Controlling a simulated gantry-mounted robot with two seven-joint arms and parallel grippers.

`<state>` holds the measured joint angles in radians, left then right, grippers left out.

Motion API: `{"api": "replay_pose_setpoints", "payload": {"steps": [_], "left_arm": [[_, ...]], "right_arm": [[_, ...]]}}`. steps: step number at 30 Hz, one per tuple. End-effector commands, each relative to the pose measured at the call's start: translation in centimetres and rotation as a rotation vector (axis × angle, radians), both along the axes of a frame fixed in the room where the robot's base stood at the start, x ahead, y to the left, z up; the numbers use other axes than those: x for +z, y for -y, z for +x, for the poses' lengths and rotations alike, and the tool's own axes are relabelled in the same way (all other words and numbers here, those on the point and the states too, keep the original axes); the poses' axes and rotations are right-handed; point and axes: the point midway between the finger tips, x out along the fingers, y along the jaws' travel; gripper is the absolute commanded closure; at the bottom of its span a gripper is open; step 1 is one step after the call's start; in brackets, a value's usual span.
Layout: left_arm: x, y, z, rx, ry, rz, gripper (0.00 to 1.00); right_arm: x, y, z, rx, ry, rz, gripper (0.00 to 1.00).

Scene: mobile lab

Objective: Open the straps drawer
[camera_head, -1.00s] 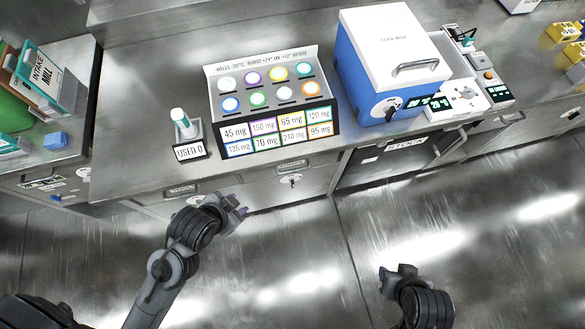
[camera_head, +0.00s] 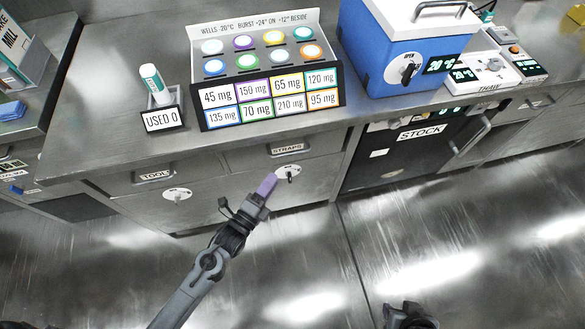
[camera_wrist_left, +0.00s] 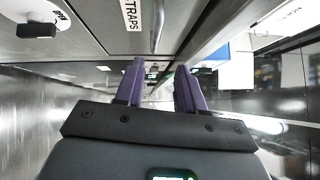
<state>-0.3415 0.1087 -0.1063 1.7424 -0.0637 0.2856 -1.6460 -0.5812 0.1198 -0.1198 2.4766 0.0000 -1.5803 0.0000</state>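The straps drawer (camera_head: 325,143) is a grey metal front under the counter, flush and shut. Its STRAPS label and handle (camera_head: 288,148) show in the head view. The label (camera_wrist_left: 131,14) is partly cut off in the wrist view, with a metal bar (camera_wrist_left: 157,24) beside it. My left gripper (camera_head: 267,184) is just below the drawer handle, in front of the lower panel. In the wrist view its purple fingers (camera_wrist_left: 158,88) stand apart with nothing between them. My right gripper (camera_head: 407,312) is at the bottom edge, its fingers unclear.
A dial with a black knob (camera_head: 288,173) sits below the straps handle, close to my left fingers. The tool drawer (camera_head: 155,176) is to the left, the stock door (camera_head: 400,155) to the right. A well rack (camera_head: 268,75) and a blue cool box (camera_head: 400,50) stand above.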

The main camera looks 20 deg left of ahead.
Motion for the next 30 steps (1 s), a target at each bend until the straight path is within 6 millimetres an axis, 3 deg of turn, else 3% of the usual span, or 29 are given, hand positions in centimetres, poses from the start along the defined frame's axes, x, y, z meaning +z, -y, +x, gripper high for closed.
{"api": "replay_pose_setpoints", "payload": {"steps": [1, 5, 11, 24, 30], "left_arm": [[-0.9, 0.0, 0.4, 0.001, 0.011, 0.000, 0.61], [-1.2, 0.0, 1.0, 0.001, 0.024, -0.002, 0.61], [-0.7, 0.2, 2.5, 0.001, 0.030, -0.003, 0.61], [0.2, 1.7, 9.0, 0.000, 0.029, -0.004, 0.61], [0.3, 2.0, 10.9, 0.002, 0.027, -0.003, 0.61]], "right_arm": [[-1.5, 0.0, 0.0, 0.000, 0.001, 0.000, 0.57], [-2.2, 0.0, 0.0, 0.000, 0.002, 0.000, 0.57], [-2.1, 0.0, 0.1, 0.000, 0.005, 0.001, 0.57], [-1.8, 0.0, 0.1, 0.000, 0.007, 0.001, 0.57], [-1.8, 0.0, 0.1, 0.000, 0.006, 0.001, 0.57]]}}
